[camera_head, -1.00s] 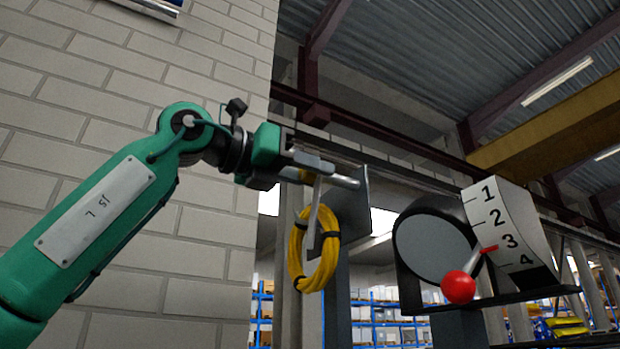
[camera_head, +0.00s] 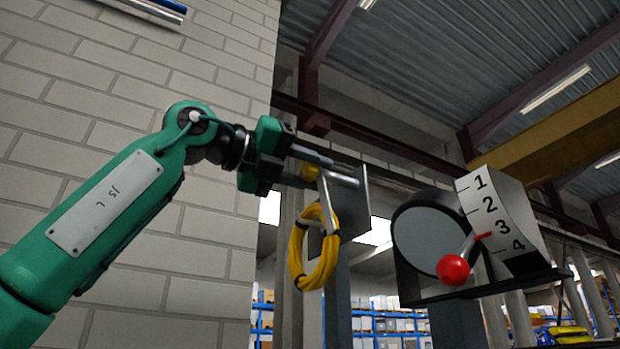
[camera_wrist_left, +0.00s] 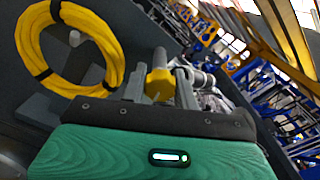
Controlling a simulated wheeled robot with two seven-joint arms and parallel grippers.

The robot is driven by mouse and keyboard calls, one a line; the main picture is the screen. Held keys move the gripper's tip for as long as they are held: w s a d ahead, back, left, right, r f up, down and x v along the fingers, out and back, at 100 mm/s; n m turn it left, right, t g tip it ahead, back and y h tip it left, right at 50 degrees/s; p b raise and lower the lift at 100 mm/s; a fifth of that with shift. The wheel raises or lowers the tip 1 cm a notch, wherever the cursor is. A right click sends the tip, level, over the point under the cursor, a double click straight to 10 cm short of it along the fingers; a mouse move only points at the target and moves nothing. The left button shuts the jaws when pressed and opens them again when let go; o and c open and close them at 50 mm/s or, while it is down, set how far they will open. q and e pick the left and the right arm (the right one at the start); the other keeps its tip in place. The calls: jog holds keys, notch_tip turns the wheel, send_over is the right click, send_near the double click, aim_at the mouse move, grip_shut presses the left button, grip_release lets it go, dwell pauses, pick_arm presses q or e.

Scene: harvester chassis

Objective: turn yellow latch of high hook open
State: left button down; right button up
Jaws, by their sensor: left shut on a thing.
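The high hook (camera_head: 340,181) is a grey metal rod and bracket on a dark plate, with a coil of yellow cable (camera_head: 297,255) hanging from it. Its yellow latch (camera_head: 308,172) sits on the rod, partly covered by the fingers. My left gripper (camera_head: 312,166) reaches in from the left, with its fingers closed around the latch. In the left wrist view, the yellow latch (camera_wrist_left: 159,84) stands between the two grey fingers, and the yellow coil (camera_wrist_left: 35,55) hangs at upper left. My right gripper is in neither current view.
A lever with a red ball knob (camera_head: 453,270) and a numbered scale (camera_head: 493,218) stand to the right of the hook, clear of my arm. A pale brick wall (camera_head: 90,90) is behind my left arm. Blue shelves show far back.

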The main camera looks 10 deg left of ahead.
jog(key=shift+a, duration=0.2)
pick_arm(q)
jog(key=c, duration=1.1)
grip_release()
pick_arm(e)
jog(key=shift+a, duration=0.1)
pick_arm(q)
jog(key=shift+o, duration=0.2)
jog(key=shift+s+a+b, duration=0.35)
jog(key=shift+a, duration=0.15)
jog(key=b+v, duration=0.3)
jog(key=v, duration=0.9)
jog(key=shift+s+a, duration=0.15)
jog(key=shift+a, duration=0.2)
pick_arm(e)
jog(key=f, duration=0.3)
jog(key=shift+d+f, duration=0.2)
jog(key=shift+f, duration=0.2)
jog(key=shift+a, duration=0.1)
